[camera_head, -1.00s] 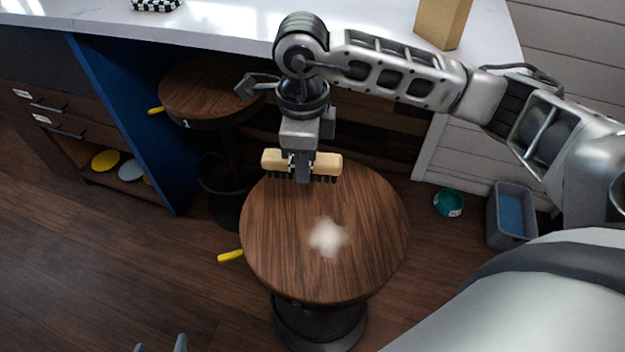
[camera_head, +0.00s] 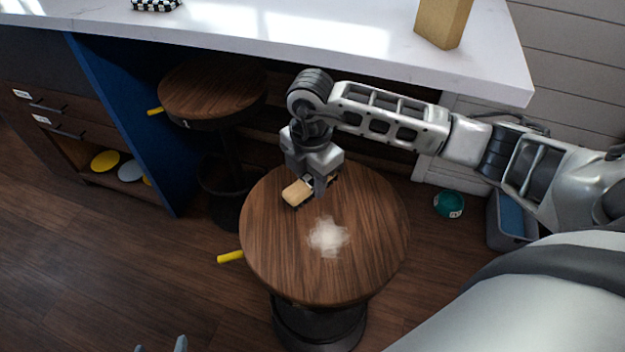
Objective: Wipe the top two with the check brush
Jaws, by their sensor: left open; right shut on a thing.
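My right gripper (camera_head: 318,188) is shut on a plain tan brush (camera_head: 297,193) with dark bristles and holds it low over the back of the near round wooden stool top (camera_head: 370,235). I cannot tell if the bristles touch the wood. A whitish powdery smudge (camera_head: 328,236) lies mid-top, just in front of the brush. A second round stool top (camera_head: 210,88), with a white mark on its rim, stands behind left. A black-and-white checked object (camera_head: 156,4) sits on the counter, cut by the picture edge. My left gripper (camera_head: 162,346) is open and empty at the bottom edge.
The white counter (camera_head: 330,45) overhangs behind the stools and carries a wooden block (camera_head: 443,22). Yellow levers stick out from the near stool (camera_head: 230,257) and the far stool (camera_head: 155,111). A teal ball-like item (camera_head: 449,204) and a grey bin (camera_head: 500,235) stand right. The left floor is clear.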

